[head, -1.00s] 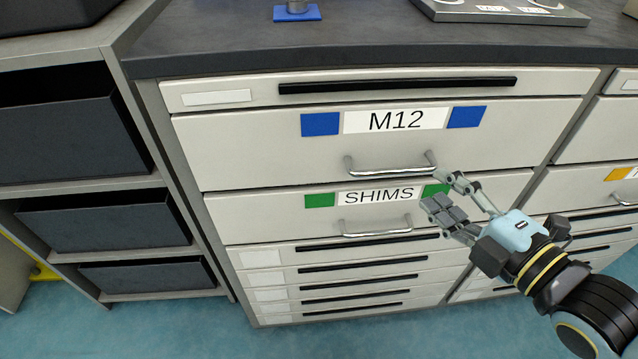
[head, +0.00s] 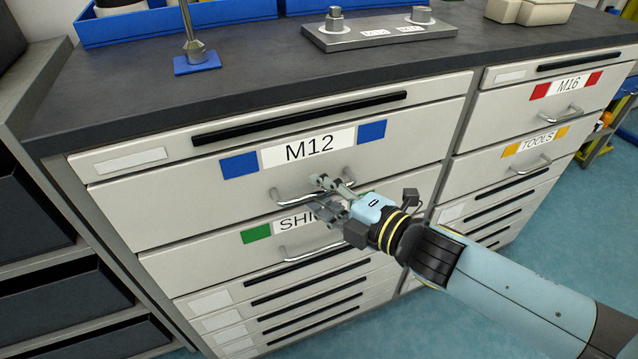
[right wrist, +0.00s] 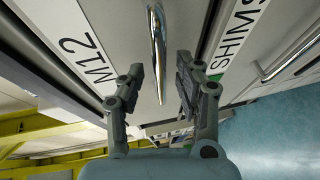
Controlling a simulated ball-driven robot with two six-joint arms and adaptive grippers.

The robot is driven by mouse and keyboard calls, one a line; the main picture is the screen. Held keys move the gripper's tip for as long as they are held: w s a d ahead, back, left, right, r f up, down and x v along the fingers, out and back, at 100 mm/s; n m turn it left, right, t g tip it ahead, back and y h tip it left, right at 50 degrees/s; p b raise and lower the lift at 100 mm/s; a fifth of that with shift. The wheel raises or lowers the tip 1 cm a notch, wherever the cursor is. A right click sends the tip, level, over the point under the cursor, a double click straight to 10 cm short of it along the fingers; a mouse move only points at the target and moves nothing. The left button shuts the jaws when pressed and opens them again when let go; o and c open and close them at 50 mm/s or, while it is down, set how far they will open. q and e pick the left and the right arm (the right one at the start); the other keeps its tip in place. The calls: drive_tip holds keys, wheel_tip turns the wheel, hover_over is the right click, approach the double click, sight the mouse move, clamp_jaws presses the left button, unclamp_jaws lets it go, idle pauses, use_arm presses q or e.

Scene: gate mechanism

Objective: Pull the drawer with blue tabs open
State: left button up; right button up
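The M12 drawer (head: 200,205) has two blue tabs, one (head: 240,164) left and one (head: 371,132) right of its label. Its front looks flush with the cabinet, so it appears closed. Its curved metal handle (head: 290,202) is partly covered by my right gripper (head: 328,196) in the head view. In the right wrist view, the handle (right wrist: 157,45) runs down between the two spread fingers of the right gripper (right wrist: 158,78). A gap shows on each side, so the fingers are open and not clamped on it. My left gripper is not in view.
The SHIMS drawer (head: 215,257) with a green tab lies just below, its handle (head: 300,250) close under my gripper. The worktop (head: 260,75) is above, with a bolt plate (head: 380,33). M16 and TOOLS drawers are at the right. Blue floor is open at lower right.

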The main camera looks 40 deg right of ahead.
drive_tip(key=shift+w+f, duration=0.15)
drive_tip(key=shift+w, duration=0.25)
drive_tip(key=shift+c, duration=0.2)
clamp_jaws()
